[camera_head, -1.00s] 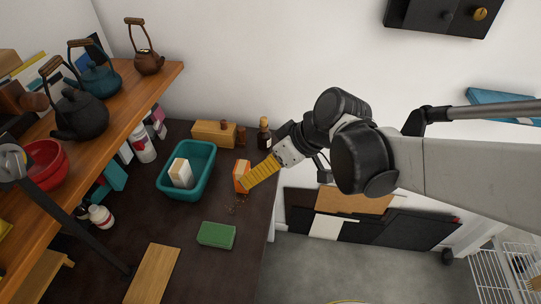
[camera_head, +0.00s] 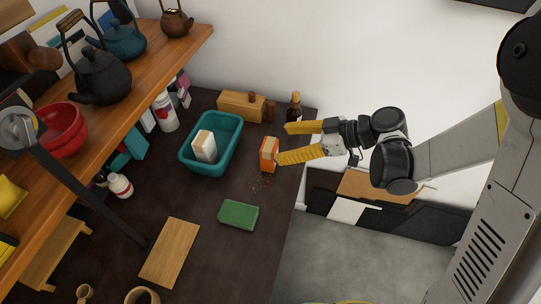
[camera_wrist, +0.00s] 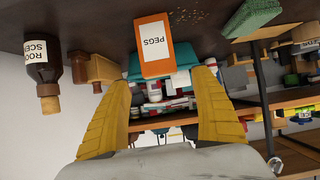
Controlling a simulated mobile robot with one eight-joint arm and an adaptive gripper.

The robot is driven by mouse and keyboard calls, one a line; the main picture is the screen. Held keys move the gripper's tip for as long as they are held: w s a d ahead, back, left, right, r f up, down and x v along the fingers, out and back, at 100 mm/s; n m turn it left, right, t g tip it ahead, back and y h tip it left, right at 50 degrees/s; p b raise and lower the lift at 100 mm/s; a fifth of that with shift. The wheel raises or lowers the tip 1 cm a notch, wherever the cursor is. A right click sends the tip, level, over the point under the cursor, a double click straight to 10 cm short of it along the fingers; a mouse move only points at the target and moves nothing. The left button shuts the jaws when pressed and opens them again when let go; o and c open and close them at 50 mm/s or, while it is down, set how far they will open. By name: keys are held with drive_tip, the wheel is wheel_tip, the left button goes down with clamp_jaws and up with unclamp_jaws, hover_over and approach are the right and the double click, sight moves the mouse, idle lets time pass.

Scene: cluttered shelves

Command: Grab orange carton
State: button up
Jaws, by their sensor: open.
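The orange carton (camera_head: 268,155) stands upright on the dark counter, just right of the teal bin. In the wrist view the orange carton (camera_wrist: 153,46) shows a white label reading "PEGS", upside down, ahead of the fingertips. My gripper (camera_head: 283,143) reaches in from the right with its two yellow fingers apart. In the wrist view my gripper (camera_wrist: 166,80) is open and empty, with one finger on each side below the carton. In the head view the nearer fingertip is close to the carton's right side; I cannot tell whether it touches.
The teal bin (camera_head: 187,161) holds a white carton (camera_head: 204,146). A dark bottle (camera_head: 294,108) and a wooden box (camera_head: 240,105) stand behind. A green sponge (camera_head: 238,214) and a wooden board (camera_head: 170,252) lie in front. Crumbs lie near the carton. A wooden shelf (camera_head: 165,62) overhangs the left.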

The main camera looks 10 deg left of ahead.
sight(272, 145)
drive_tip(key=b+x, duration=0.2)
drive_tip(key=x, duration=0.3)
drive_tip(key=c, duration=1.3)
